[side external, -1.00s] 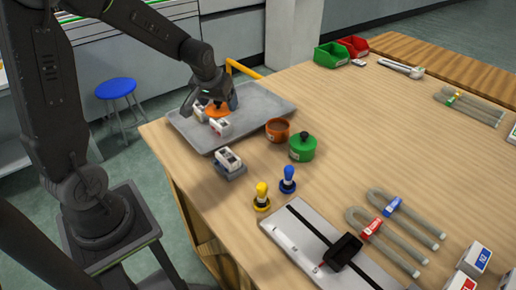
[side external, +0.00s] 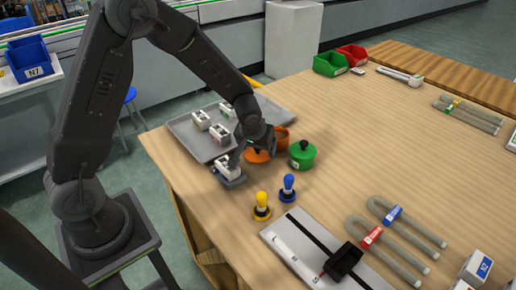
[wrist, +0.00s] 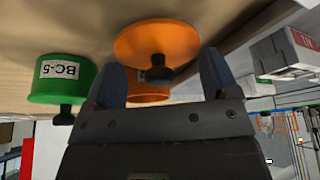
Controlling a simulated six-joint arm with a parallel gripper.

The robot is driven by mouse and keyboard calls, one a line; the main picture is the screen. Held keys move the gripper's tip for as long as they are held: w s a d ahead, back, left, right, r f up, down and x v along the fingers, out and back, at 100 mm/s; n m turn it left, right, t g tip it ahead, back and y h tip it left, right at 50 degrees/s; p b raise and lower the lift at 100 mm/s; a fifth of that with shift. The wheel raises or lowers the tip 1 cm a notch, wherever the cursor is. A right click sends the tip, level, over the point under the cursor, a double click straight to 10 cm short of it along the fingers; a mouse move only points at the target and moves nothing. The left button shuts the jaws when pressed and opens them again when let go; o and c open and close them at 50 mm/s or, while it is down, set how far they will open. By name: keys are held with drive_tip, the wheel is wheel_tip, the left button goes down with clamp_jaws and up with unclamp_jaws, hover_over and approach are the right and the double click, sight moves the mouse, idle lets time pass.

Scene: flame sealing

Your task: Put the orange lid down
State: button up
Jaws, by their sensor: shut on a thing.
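The orange lid (side external: 256,157) is a round disc with a dark knob. It is beside the orange pot (side external: 282,139), on the pot's near left side, low over the wooden table. I cannot tell whether it touches the table. My gripper (side external: 259,146) is above the lid and shut on its knob. In the wrist view, the lid (wrist: 155,42) shows its broad orange face, and its dark knob lies between my fingertips (wrist: 160,76). The orange pot (wrist: 148,98) is partly hidden behind the knob and gripper there.
A green lidded pot (side external: 302,156) stands right of the orange pot. A small white-and-grey block (side external: 228,171) is close on the left. The grey tray (side external: 183,125) holds small white blocks. Yellow (side external: 262,206) and blue (side external: 288,188) knobbed tools stand in front.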

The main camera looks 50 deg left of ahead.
drive_tip(key=shift+f, duration=0.45)
drive_tip(key=o, duration=0.8)
drive_tip(key=shift+f, duration=0.1)
drive_tip(key=v, duration=1.2)
drive_tip(key=s+d+r+m, duration=0.1)
drive_tip(key=s+r+m, duration=0.1)
drive_tip(key=s+r, duration=0.2)
drive_tip(key=s+d+r+m+t+h, duration=0.1)
drive_tip(key=s+r+m, duration=0.1)
drive_tip(key=s, duration=0.7)
drive_tip(key=s+d+r+m+h, duration=0.1)
drive_tip(key=s+d+r+m, duration=0.1)
drive_tip(key=s+r, duration=0.3)
drive_tip(key=shift+s+d+r+t, duration=0.1)
drive_tip(key=shift+s+r+t, duration=0.1)
drive_tip(key=shift+s, duration=0.25)
drive_tip(key=shift+s+d+r+t, duration=0.1)
drive_tip(key=shift+s+t, duration=0.1)
drive_tip(key=shift+s, duration=0.25)
